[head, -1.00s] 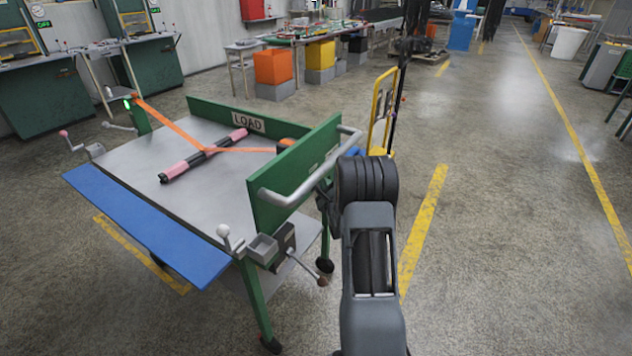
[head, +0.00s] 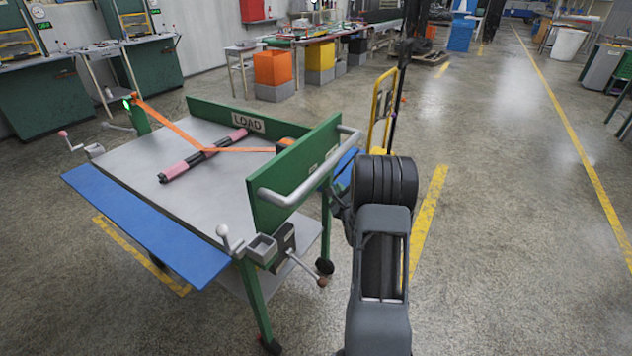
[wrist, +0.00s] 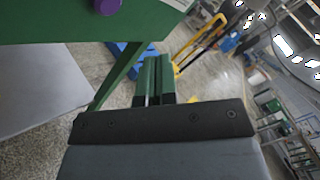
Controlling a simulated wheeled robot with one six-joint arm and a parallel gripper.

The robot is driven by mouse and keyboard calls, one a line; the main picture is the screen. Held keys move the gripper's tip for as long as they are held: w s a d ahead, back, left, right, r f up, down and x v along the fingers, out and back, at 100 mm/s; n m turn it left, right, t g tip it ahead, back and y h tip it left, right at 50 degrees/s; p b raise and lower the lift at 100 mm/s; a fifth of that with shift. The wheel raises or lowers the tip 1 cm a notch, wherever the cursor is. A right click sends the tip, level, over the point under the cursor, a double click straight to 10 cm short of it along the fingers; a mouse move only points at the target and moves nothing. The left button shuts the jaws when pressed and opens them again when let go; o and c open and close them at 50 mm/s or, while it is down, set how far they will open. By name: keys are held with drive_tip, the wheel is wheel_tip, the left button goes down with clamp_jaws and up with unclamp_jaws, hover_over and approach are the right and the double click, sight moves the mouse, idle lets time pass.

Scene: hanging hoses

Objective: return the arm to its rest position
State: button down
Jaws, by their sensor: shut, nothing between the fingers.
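My gripper (wrist: 157,68) shows in the wrist view as two green fingers held together, shut and empty. It points past the green end panel of the cart toward the floor. In the head view my dark grey arm stands just right of the cart and hides most of the gripper. The cart (head: 222,190) has a grey top, a green end panel (head: 294,178) with a silver handle (head: 310,165), and a "LOAD" sign (head: 249,122). A pink and black bar (head: 203,156) lies on top under an orange strap (head: 168,121).
A blue flap (head: 145,225) runs along the cart's near side. A crank (head: 305,268) juts out at its right corner. A yellow-framed trolley (head: 383,110) stands behind my arm. Floor to the right (head: 500,230) is clear. A purple knob (wrist: 107,5) shows in the wrist view.

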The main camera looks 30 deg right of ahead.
drive_tip(key=shift+s+d, duration=0.1)
drive_tip(key=shift+s, duration=0.1)
idle(0.3)
drive_tip(key=s+f+n+g, duration=0.4)
drive_tip(key=f+n+g, duration=0.3)
drive_tip(key=f+n, duration=0.15)
drive_tip(key=s+a+r+n+g+y+p, duration=0.1)
drive_tip(key=s+a+n+g+y+p, duration=0.1)
drive_tip(key=s+a+n+g, duration=0.3)
drive_tip(key=s+a+r+n+y+p, duration=0.1)
drive_tip(key=s+a+r+n+p, duration=0.2)
drive_tip(key=a+r, duration=0.5)
drive_tip(key=s+a+r+n+g+y+p, duration=0.1)
drive_tip(key=s+a+r+n+p, duration=0.3)
drive_tip(key=r, duration=0.7)
drive_tip(key=s+a+r+n+g+y+p, duration=0.1)
drive_tip(key=s+a+r+n+p, duration=0.3)
drive_tip(key=s+a+r+n, duration=0.3)
drive_tip(key=a+r+n, duration=0.2)
drive_tip(key=a+r, duration=0.1)
drive_tip(key=a, duration=0.1)
drive_tip(key=shift+a+y, duration=0.3)
drive_tip(key=shift+y, duration=0.1)
